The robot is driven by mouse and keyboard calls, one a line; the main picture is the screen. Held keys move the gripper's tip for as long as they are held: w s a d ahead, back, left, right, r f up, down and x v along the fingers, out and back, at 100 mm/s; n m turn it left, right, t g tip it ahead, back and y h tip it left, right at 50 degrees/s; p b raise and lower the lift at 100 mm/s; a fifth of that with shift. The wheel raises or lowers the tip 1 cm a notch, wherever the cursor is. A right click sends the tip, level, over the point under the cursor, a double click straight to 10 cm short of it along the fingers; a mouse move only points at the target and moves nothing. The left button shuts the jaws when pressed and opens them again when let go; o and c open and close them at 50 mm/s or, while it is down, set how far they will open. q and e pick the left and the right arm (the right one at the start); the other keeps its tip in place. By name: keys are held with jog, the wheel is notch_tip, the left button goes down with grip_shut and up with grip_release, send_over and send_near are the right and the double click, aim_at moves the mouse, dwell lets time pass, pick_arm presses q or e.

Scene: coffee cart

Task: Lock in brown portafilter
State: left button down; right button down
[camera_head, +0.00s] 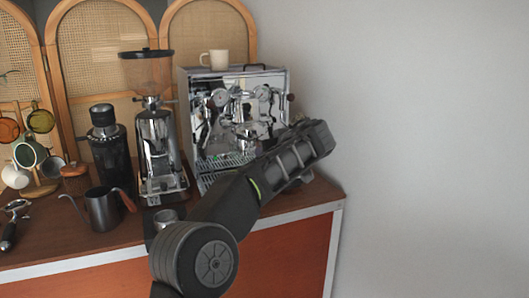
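The chrome espresso machine (237,85) stands at the back right of the counter. One of my arms, which I take to be the left, rises from the bottom left of centre and crosses in front of the machine's lower right part. Its gripper fingers cannot be made out; the arm hides that area. A portafilter with a black handle (9,232) lies at the counter's left edge. No portafilter with a brown handle can be made out; the machine's lower front is partly covered by my arm. My other gripper is not in view.
A grinder (158,140), a dark canister-like appliance (109,150) and a kettle (102,210) stand left of the machine. A small metal cup (166,217) is near the front. A mug (217,59) sits on the machine. A mug stand (41,185) is at left.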

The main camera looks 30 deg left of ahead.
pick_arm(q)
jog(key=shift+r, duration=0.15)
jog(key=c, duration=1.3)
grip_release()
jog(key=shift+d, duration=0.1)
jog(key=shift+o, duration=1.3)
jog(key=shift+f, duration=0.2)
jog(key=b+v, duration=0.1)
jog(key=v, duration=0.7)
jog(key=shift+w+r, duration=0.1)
